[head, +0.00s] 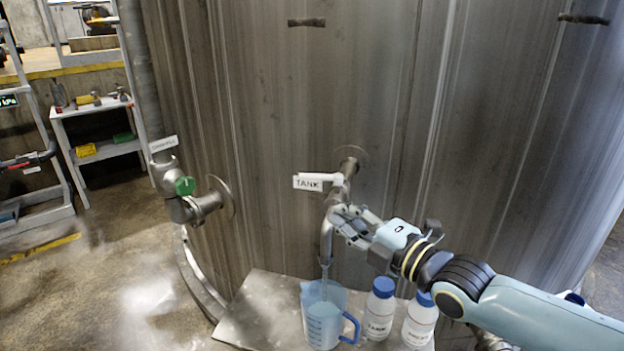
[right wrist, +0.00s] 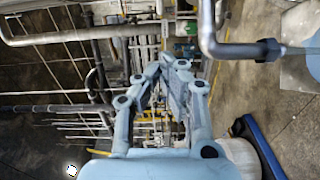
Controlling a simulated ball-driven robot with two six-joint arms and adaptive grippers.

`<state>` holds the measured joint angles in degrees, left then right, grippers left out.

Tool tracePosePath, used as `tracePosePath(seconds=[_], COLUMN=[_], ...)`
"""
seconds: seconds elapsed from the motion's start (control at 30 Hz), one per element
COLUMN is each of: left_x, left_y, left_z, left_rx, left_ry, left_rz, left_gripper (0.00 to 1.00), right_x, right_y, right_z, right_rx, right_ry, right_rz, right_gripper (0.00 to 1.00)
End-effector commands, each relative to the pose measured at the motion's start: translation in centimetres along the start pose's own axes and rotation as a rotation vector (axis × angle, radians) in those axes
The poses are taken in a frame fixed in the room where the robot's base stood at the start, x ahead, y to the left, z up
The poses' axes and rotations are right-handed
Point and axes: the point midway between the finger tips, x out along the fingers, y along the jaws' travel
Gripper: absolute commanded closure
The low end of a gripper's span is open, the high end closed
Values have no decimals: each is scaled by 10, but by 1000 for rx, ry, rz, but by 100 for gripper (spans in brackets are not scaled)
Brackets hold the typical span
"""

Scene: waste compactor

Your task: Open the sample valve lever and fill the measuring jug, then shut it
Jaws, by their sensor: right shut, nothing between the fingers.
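The sample valve is on the tank wall, with a white lever (head: 322,177) pointing left over a "TANK" label (head: 308,185). Its bent spout (head: 327,238) points down and also shows in the right wrist view (right wrist: 207,30). A pale stream (head: 324,276) runs from the spout to the measuring jug (head: 322,324), which stands upright below with bluish liquid in it. My right gripper (head: 345,222) is shut and empty, just right of the spout and below the lever; its closed fingers show in the right wrist view (right wrist: 178,66). My left gripper is out of view.
Two white bottles with blue caps, one (head: 380,308) and another (head: 420,320), stand right of the jug on a metal shelf (head: 258,305). Open floor lies further left.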

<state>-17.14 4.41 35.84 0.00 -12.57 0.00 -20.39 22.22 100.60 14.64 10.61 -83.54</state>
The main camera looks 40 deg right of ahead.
Motion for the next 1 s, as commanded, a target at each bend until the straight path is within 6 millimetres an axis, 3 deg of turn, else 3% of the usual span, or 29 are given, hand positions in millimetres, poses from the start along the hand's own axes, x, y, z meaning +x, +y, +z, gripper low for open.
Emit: tracePosePath(seconds=[0.17, 0.4, 0.6, 0.8, 1.0], left_x=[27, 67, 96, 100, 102], left_y=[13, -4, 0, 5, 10], left_z=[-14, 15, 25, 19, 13], left_rx=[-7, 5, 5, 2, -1], left_ry=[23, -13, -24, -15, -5], left_rz=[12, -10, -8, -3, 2], left_gripper=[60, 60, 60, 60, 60], right_x=[27, 61, 96, 114, 120], right_y=[-7, -8, -7, -3, -2], right_z=[0, 0, 0, 22, 29], right_rx=[-1, -1, 1, -1, -2], right_ry=[0, -1, 0, -1, 0], right_rz=[5, 5, 5, 1, 0], right_gripper=[100, 100, 100, 100, 100])
